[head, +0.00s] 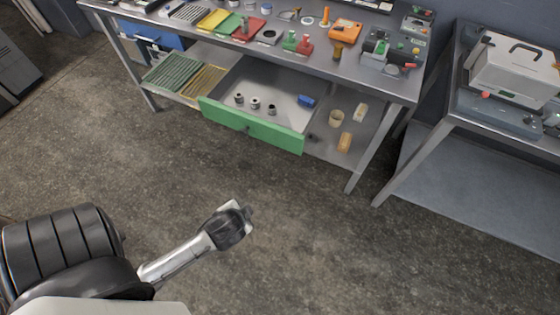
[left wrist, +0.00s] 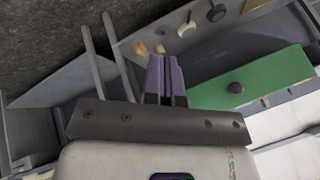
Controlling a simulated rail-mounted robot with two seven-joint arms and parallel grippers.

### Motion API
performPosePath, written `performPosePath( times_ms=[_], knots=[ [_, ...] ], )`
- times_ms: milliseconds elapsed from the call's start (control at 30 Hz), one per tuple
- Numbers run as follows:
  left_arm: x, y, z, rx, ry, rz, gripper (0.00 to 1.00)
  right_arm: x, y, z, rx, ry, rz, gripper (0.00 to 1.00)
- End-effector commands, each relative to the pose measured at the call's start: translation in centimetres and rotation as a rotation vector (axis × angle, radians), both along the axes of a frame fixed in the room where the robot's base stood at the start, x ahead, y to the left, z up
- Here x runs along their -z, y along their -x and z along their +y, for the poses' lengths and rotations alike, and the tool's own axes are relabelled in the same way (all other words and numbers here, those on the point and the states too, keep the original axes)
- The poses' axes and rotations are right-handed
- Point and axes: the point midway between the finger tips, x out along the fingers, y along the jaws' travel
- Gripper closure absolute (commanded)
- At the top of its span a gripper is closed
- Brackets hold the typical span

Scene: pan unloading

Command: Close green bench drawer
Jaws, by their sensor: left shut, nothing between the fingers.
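The green bench drawer (head: 250,126) hangs open under the workbench, its grey inside (head: 284,88) showing. My right gripper is not in view.
Several small dark-and-white parts (head: 255,104) and a blue block (head: 306,101) lie in the drawer. The bench top (head: 390,85) holds tools and coloured trays. A bench leg (head: 372,150) stands right of the drawer. The concrete floor (head: 300,220) before it is clear.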

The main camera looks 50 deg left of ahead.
Motion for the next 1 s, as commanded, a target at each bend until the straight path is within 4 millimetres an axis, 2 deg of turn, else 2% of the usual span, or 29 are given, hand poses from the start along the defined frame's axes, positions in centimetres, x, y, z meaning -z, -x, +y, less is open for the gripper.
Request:
performPosePath(
  times_ms=[33,100,167,200,300,400,567,767,1000],
  knots=[
    [3.4,-0.6,1.3,0.001,-0.075,-0.031,1.00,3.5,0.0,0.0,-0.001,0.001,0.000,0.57],
    [5.1,-1.9,3.5,0.020,-0.226,-0.097,1.00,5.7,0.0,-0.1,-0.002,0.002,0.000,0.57],
    [4.1,-3.0,5.1,0.061,-0.371,-0.160,1.00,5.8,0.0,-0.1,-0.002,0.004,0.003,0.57],
    [2.6,-3.7,5.9,0.096,-0.465,-0.199,1.00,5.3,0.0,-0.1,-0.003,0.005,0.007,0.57],
    [0.5,-5.4,6.7,0.211,-0.675,-0.280,1.00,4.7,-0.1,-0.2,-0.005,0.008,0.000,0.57],
    [-1.1,-6.9,6.1,0.345,-0.850,-0.344,1.00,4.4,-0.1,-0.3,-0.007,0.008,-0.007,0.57],
    [-3.0,-8.5,4.2,0.531,-1.020,-0.424,1.00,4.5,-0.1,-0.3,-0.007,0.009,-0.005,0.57],
    [-3.5,-9.5,2.8,0.630,-1.053,-0.472,1.00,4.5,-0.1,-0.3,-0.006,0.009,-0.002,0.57],
    [-3.6,-12.3,3.9,0.639,-1.060,-0.473,1.00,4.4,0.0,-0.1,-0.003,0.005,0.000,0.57]
  ],
)
